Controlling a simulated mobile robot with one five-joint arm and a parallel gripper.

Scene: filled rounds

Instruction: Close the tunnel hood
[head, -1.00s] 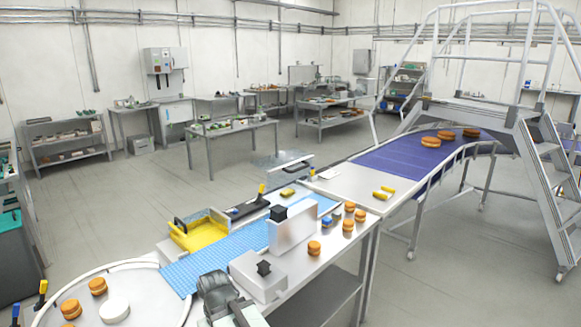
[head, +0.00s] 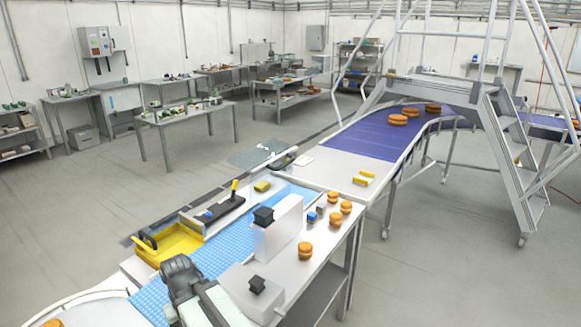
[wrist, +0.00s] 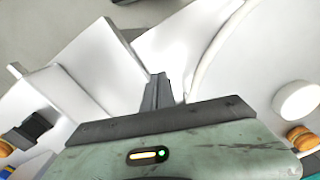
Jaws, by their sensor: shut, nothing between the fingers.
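A clear, see-through panel (head: 254,156) with a dark handle (head: 283,159) lies beyond the far side of the blue belt; it may be the tunnel hood, but I cannot be sure. A pale upright housing (head: 283,230) with a black knob (head: 263,216) stands at the belt's near edge. My gripper (head: 176,270) is at the bottom left of the head view, over the near end of the belt, well apart from the panel. In the wrist view its fingers (wrist: 158,92) are together and empty. The panel does not show clearly in the wrist view.
The blue belt (head: 222,250) runs along the bench. A lower white box (head: 245,297) and several orange-brown rounds (head: 305,250) are on the near side.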

